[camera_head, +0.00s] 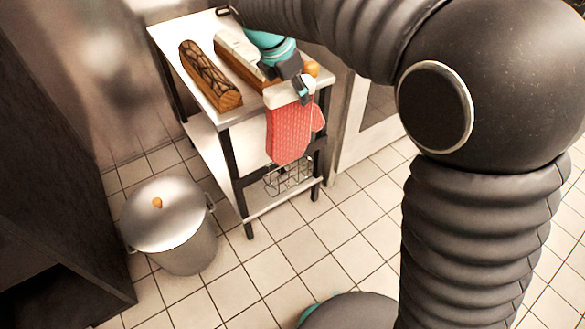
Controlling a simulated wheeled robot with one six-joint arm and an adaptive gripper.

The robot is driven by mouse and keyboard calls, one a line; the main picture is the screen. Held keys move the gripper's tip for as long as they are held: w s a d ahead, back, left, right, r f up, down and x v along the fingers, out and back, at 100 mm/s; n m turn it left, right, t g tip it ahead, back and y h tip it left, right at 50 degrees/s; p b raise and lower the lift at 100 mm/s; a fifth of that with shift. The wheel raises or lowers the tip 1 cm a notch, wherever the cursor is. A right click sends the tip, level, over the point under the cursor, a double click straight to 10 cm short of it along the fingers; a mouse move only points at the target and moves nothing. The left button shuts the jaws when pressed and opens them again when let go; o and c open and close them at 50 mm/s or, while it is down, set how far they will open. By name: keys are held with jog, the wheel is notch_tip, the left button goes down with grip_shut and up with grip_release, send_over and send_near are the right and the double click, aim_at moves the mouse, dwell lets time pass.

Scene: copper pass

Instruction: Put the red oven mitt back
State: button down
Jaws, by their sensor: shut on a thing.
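The red oven mitt (289,132) has a pale cuff and hangs downward, thumb to the right, in front of the near right corner of a white-topped trolley (188,87). My gripper (303,90) is shut on the mitt at its cuff, near the edge of the trolley's top. The mitt hangs in front of the trolley's dark legs. Whether it touches the trolley I cannot tell. My arm hides part of the trolley's far right side. No hook or other resting place for the mitt is clearly visible.
An orange round thing (312,68) is beside my gripper. A wire basket (289,177) is below. A lidded metal bin (172,225) stands left; tiled floor is clear in front.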

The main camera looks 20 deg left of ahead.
aim_at(296, 124)
jog(key=shift+w, duration=0.1)
jog(key=shift+a, duration=0.1)
jog(key=shift+f, duration=0.25)
notch_tip(296, 124, down, 9)
dwell(0.5)
jog(key=shift+f, duration=0.1)
jog(key=c, duration=0.7)
grip_release()
jog(key=shift+c, duration=0.2)
jog(key=shift+f+b, duration=0.15)
jog(key=shift+b, duration=0.25)
